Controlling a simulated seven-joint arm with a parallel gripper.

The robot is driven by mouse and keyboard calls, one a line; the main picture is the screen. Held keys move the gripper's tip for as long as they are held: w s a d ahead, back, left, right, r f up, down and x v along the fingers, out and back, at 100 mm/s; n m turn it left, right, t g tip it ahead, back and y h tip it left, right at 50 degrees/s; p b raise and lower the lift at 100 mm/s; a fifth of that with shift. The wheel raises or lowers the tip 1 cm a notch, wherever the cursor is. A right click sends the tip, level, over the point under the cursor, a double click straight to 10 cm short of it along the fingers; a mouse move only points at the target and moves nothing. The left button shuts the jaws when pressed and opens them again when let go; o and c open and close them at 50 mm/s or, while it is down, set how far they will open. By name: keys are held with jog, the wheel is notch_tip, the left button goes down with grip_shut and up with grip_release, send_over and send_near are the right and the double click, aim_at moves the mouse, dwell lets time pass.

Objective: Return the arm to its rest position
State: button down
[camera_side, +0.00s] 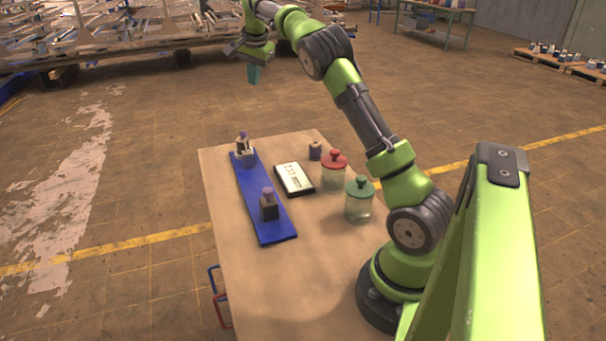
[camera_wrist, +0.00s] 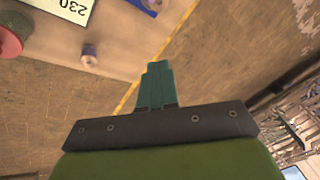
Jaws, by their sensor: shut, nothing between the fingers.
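My green arm rises from the right side of the table and reaches out over its far edge. My gripper (camera_side: 255,74) hangs high above the floor beyond the table, pointing down. Its teal fingers also show in the wrist view (camera_wrist: 157,68), shut together with nothing between them. It is well apart from everything on the table.
The air around my gripper is clear.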

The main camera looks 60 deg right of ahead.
jog(key=s+a+n+t+y, duration=0.2)
jog(key=s+a+n, duration=0.5)
jog(key=s+a, duration=0.6)
jog(key=s+a+f+n+t+y, duration=0.1)
jog(key=s+a+n, duration=0.6)
jog(key=s+a, duration=0.7)
jog(key=a+t+y, duration=0.1)
jog(key=a, duration=0.7)
jog(key=shift+f+y, duration=0.3)
jog(key=shift+y, duration=0.1)
